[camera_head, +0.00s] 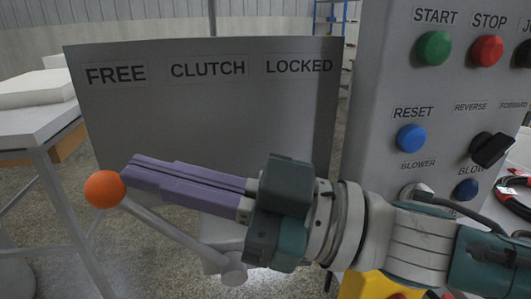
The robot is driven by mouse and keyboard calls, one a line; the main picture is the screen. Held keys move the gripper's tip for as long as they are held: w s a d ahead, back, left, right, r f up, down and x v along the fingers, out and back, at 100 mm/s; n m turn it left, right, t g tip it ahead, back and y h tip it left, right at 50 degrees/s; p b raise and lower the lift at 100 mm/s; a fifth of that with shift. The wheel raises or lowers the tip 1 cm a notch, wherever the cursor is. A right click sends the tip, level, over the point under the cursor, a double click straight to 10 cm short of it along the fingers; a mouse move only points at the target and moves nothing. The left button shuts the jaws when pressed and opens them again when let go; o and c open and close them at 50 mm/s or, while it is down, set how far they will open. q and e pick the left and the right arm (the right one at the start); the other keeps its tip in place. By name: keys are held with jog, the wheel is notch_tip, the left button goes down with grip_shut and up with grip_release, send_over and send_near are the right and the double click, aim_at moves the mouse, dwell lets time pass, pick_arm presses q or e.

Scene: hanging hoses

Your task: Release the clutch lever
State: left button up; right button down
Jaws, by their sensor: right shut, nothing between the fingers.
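The clutch lever (165,227) is a grey rod with an orange ball knob (104,189) at its upper left end. It runs from a round grey pivot (233,270) and leans left, with the knob below the word FREE on the grey clutch plate (215,115). The plate also reads CLUTCH, and LOCKED at its right. My right gripper (132,176) comes in from the right with its purple fingers shut and empty. Its fingertips are right beside the knob; I cannot tell whether they touch it. My left gripper is not in view.
A grey control panel (370,130) with a green START button (434,48), a red STOP button (487,51) and a blue RESET button (411,138) stands at the right, behind my right arm. A table (35,130) bearing white slabs stands at the left.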

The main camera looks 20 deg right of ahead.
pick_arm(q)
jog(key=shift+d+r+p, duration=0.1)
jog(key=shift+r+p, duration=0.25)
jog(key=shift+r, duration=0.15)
pick_arm(e)
jog(key=shift+w+a+f, duration=0.1)
jog(key=shift+a+f, duration=0.15)
jog(key=shift+a, duration=0.25)
jog(key=shift+w+a+f, duration=0.1)
jog(key=shift+a+f, duration=0.1)
jog(key=shift+a, duration=0.25)
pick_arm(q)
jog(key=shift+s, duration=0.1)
pick_arm(e)
jog(key=shift+f, duration=0.15)
